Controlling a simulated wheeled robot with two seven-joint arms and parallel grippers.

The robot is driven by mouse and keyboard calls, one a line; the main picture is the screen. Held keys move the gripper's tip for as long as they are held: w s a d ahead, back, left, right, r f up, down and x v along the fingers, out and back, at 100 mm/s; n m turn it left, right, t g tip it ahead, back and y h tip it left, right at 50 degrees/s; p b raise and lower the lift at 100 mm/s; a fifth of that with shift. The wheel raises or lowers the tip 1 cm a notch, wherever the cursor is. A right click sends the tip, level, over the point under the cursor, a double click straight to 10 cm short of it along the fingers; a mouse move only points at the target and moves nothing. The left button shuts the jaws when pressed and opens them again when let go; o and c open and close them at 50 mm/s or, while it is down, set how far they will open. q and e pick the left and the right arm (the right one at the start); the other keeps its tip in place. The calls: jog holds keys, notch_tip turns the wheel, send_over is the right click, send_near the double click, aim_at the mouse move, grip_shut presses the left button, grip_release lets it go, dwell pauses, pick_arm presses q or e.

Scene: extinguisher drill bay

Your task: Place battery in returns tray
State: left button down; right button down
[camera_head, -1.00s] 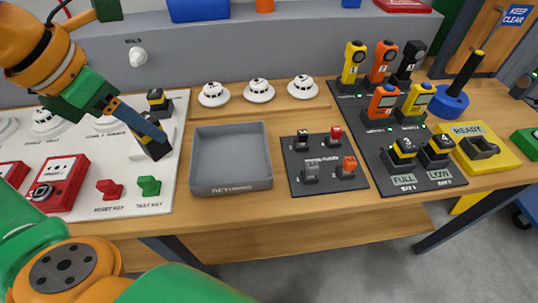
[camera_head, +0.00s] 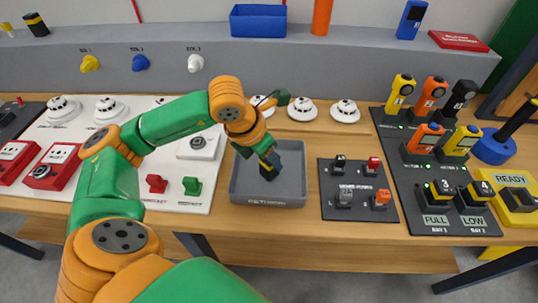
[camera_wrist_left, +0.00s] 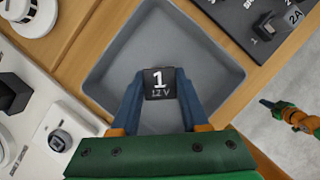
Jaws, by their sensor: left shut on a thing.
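My left gripper (camera_head: 266,158) is shut on a dark battery (camera_head: 268,172), with its fingers pointing down over the grey returns tray (camera_head: 268,201). In the left wrist view the battery (camera_wrist_left: 160,84) shows its top, marked "1" and "12 V", between the two blue fingers (camera_wrist_left: 160,90). It lies within the outline of the tray (camera_wrist_left: 215,50). I cannot tell whether its underside touches the tray floor. The rest of the tray floor looks empty. My right arm's end (camera_wrist_left: 285,112) shows small at the right of the wrist view; its jaw state is unclear.
A panel with small keyed blocks (camera_head: 340,212) lies right of the tray, and a charger board (camera_head: 395,165) with devices and batteries beyond it. A white panel (camera_head: 120,195) with detectors and red call points lies left. Several round detectors (camera_head: 300,110) stand behind.

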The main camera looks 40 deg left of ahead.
pick_arm(q)
jog(key=shift+c, duration=2)
grip_release()
jog(key=shift+r, duration=0.15)
jog(key=d+p+v, duration=0.1)
jog(key=v, duration=1)
jog(key=shift+s+a+r, duration=0.25)
jog(key=shift+a+r, duration=0.1)
jog(key=shift+a, duration=0.15)
